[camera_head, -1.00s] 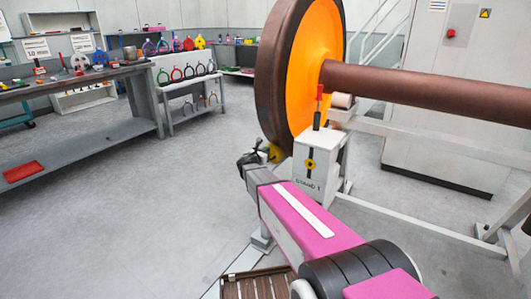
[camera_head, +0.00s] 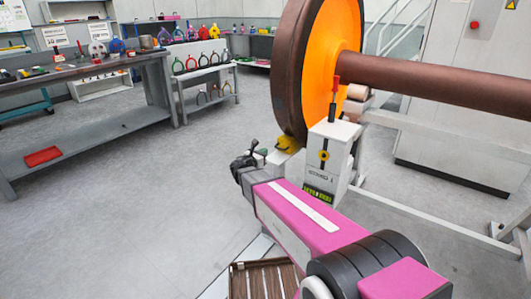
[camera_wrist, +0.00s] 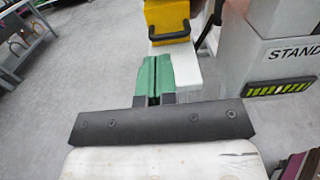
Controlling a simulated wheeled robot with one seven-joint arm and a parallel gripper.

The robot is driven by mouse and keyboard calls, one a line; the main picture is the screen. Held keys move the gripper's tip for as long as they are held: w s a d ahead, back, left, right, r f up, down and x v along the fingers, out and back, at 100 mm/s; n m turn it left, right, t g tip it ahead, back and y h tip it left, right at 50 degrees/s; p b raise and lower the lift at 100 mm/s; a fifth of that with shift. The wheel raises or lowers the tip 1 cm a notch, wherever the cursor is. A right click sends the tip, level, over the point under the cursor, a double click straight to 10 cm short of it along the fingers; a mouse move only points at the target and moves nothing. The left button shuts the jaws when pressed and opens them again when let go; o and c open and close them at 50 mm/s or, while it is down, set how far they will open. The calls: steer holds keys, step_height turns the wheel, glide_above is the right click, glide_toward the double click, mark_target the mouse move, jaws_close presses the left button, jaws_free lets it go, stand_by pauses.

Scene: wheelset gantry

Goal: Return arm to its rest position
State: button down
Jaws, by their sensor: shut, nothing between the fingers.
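My gripper (camera_head: 262,153) shows at the end of my pink arm in the head view, in front of and below the large wheel. In the wrist view its green fingers (camera_wrist: 153,72) are together, with nothing between them. A yellow block with a dark handle (camera_wrist: 168,20) lies just beyond the fingertips in that view, on a white support. It also shows as a yellow piece (camera_head: 288,143) at the foot of the wheel in the head view. I cannot tell whether the fingertips touch the support. My arm reaches forward from the lower right.
The orange-faced wheel (camera_head: 322,70) and its brown axle (camera_head: 440,82) fill the upper right. A white stand (camera_head: 328,160) with a red-topped rod is close right of my gripper. A workbench (camera_head: 80,75) and a tool rack (camera_head: 205,85) stand left. The floor between is clear.

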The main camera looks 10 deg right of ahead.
steer(key=s+d+f+m+g+y, duration=0.2)
steer(key=s+d+f+m+g, duration=0.25)
steer(key=s+m, duration=0.2)
steer(key=s+d+f+m+g+y, duration=0.1)
steer(key=s+d+f+m+g, duration=0.25)
steer(key=s+d+m, duration=0.35)
steer(key=s+a+f+m+g+y, duration=0.1)
steer(key=s+a+m+g+y, duration=0.1)
steer(key=s+m+y, duration=0.2)
steer(key=s+a+f+m+g+y, duration=0.1)
steer(key=s+a+m+g+y, duration=0.2)
steer(key=s+m+y, duration=0.2)
steer(key=s+m, duration=0.3)
steer(key=m, duration=0.2)
steer(key=shift+s+a+f, duration=0.15)
steer(key=shift+s+f, duration=0.05)
steer(key=shift+f, duration=0.05)
